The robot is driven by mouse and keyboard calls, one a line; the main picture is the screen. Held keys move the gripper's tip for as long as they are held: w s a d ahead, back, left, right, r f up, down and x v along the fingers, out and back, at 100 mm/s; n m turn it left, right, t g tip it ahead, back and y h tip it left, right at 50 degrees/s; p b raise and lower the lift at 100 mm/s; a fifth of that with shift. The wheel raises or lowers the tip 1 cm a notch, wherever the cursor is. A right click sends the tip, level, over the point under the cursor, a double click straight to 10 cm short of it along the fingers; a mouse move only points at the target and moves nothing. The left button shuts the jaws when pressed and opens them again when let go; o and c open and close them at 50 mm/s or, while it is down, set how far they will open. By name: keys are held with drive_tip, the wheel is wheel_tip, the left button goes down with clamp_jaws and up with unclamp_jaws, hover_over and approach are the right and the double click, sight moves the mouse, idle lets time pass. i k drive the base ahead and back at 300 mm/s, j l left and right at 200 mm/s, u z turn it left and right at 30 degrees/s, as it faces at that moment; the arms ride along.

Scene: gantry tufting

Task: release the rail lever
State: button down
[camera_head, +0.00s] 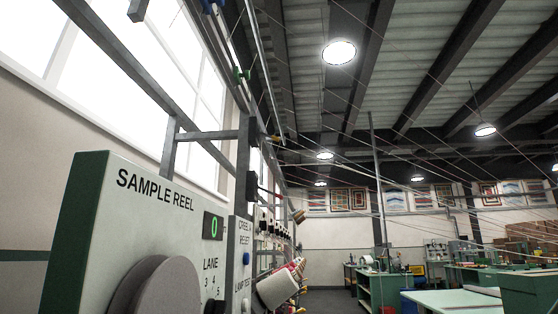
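I cannot pick out the rail lever for certain. A long metal rail frame (243,165) runs along the window wall on the left, away from me. Small coloured fittings sit along it: a blue one (209,5) at the top edge, a green one (242,75) below, and a small orange one (275,138) farther off. Any of these could be a lever or a guide; they are too small to tell. My gripper is not in view.
A grey SAMPLE REEL panel (120,225) with a round disc (165,290) and a green "0" display (213,226) stands close at left. A white cylinder (278,288) is beside it. Threads cross overhead. A pale-topped table (455,302) and green cabinets (383,287) stand right.

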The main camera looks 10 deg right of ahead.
sight(274, 138)
drive_tip(key=i+l, duration=0.25)
drive_tip(key=i, duration=0.25)
drive_tip(key=i+l, duration=0.3)
drive_tip(key=i, duration=0.2)
drive_tip(key=i+l+u, duration=0.1)
drive_tip(key=i+l, duration=0.15)
drive_tip(key=i, duration=0.25)
